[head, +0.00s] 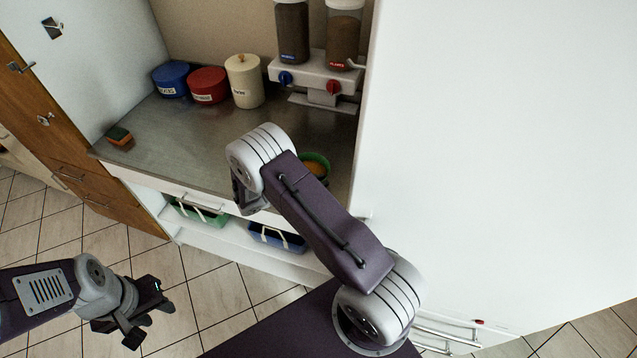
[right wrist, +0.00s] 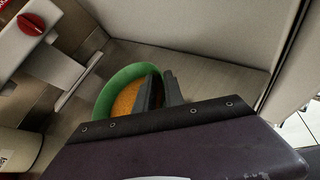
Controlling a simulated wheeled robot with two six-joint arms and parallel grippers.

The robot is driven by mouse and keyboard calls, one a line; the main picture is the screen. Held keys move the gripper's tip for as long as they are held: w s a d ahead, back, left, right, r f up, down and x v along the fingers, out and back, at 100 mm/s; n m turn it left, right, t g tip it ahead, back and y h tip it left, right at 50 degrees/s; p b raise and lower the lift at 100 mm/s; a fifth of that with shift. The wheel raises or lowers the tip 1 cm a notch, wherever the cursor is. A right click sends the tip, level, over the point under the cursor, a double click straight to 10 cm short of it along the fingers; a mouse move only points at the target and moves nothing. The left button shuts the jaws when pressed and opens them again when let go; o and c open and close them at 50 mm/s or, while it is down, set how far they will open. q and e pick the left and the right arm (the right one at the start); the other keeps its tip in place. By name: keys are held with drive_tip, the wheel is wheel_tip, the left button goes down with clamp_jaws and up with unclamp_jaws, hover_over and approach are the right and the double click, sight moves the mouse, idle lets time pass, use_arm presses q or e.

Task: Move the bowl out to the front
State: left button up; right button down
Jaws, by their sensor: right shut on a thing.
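The bowl (head: 316,159) is green with orange contents. It sits on the grey counter near the white side panel, partly hidden behind my right arm in the head view. In the right wrist view the bowl (right wrist: 108,94) shows at the fingers of my right gripper (right wrist: 161,88), which is shut on its wall. The fingers cover part of the near side of the bowl. My right gripper is hidden behind the arm in the head view. My left gripper (head: 150,311) is open and empty, low over the floor at the left.
Blue (head: 171,79), red (head: 208,85) and cream (head: 244,81) canisters stand at the back left. A two-jar dispenser (head: 316,72) stands behind the bowl. A sponge (head: 119,136) lies at the counter's left. The middle of the counter (head: 190,130) is clear.

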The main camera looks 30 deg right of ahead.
drive_tip(key=shift+s+f, duration=0.1)
drive_tip(key=shift+f, duration=0.4)
drive_tip(key=shift+f, duration=0.2)
drive_tip(key=c, duration=1.4)
unclamp_jaws()
drive_tip(key=shift+c, duration=0.2)
